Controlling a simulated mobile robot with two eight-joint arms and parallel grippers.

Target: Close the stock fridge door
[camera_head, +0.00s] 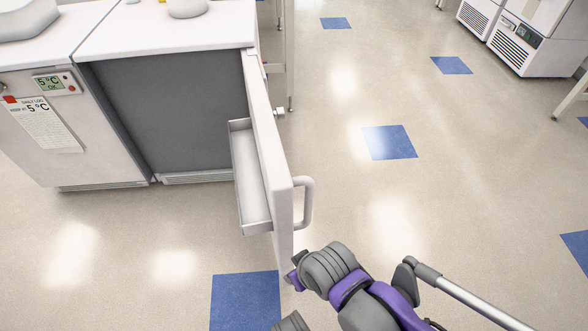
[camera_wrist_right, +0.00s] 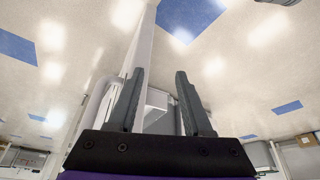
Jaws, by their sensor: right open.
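The white stock fridge door (camera_head: 283,215) stands wide open in the head view, swung out from the fridge's dark grey front opening (camera_head: 170,110). A shelf tray (camera_head: 258,226) is fixed to its inner side, and a pale loop handle (camera_head: 308,203) is on its outer side. My right gripper (camera_head: 292,276) is low near the door's free end; contact cannot be told. In the right wrist view it (camera_wrist_right: 159,76) is open, with nothing visibly gripped. The door edge (camera_wrist_right: 140,55) shows there beyond the left finger. My left gripper is not in view.
A second closed unit (camera_head: 100,150) with a temperature display (camera_head: 57,84) stands left of the opening. A white counter (camera_head: 165,30) runs above. Table legs stand behind the door. Open floor (camera_head: 460,170) with blue tiles lies to the right; white machines (camera_head: 510,45) stand far right.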

